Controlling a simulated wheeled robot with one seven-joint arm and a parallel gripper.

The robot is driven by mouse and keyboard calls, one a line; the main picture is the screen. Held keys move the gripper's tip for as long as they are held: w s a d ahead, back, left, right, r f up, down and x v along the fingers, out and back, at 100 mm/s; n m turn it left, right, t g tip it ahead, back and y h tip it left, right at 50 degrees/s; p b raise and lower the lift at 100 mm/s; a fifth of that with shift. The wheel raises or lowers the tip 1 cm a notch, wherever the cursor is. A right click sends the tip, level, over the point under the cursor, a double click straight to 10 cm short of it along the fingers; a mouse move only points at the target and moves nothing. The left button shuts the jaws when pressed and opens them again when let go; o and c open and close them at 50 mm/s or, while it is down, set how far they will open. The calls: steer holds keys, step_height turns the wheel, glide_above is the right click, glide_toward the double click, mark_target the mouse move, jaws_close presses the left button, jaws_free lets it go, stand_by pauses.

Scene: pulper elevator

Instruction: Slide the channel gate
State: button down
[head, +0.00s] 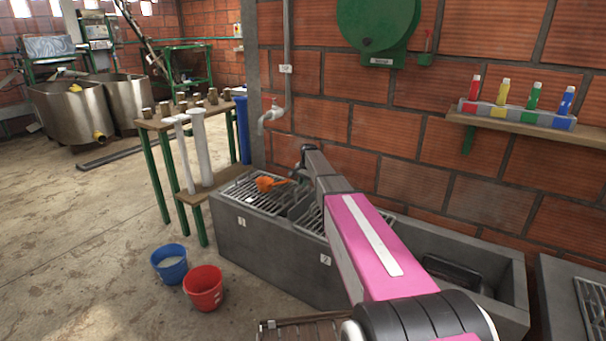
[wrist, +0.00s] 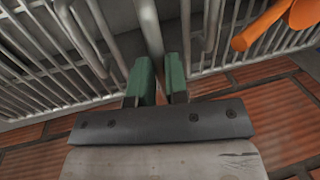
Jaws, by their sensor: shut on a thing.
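My gripper (wrist: 158,82) has its two green fingers shut on a grey bar (wrist: 150,32) in the wrist view. I take the bar for the channel gate's handle. The bar runs up and away from between the fingers, in front of metal grating. In the head view my gripper (head: 299,173) is small and partly hidden behind my arm, over the grey concrete channel (head: 268,252). The gate itself cannot be made out there, and how far it has slid cannot be told.
Metal grates (head: 254,194) cover the channel's left part. An orange scoop (head: 268,183) lies there, also close right of my gripper in the wrist view (wrist: 262,26). A brick wall (head: 405,184) stands behind. Blue (head: 168,265) and red (head: 203,290) buckets stand on the floor in front.

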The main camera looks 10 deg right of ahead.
step_height(320, 180, down, 7)
steer(key=shift+r, duration=0.2)
steer(key=c, duration=1.2)
jaws_free()
steer(key=shift+f, duration=0.1)
steer(key=shift+c, duration=0.2)
steer(key=shift+o, duration=0.6)
step_height(320, 180, up, 11)
glide_above(303, 199)
steer(key=s+d, duration=0.2)
steer(key=shift+w+a+f, duration=0.1)
steer(key=shift+w+a, duration=0.05)
steer(key=shift+a, duration=0.05)
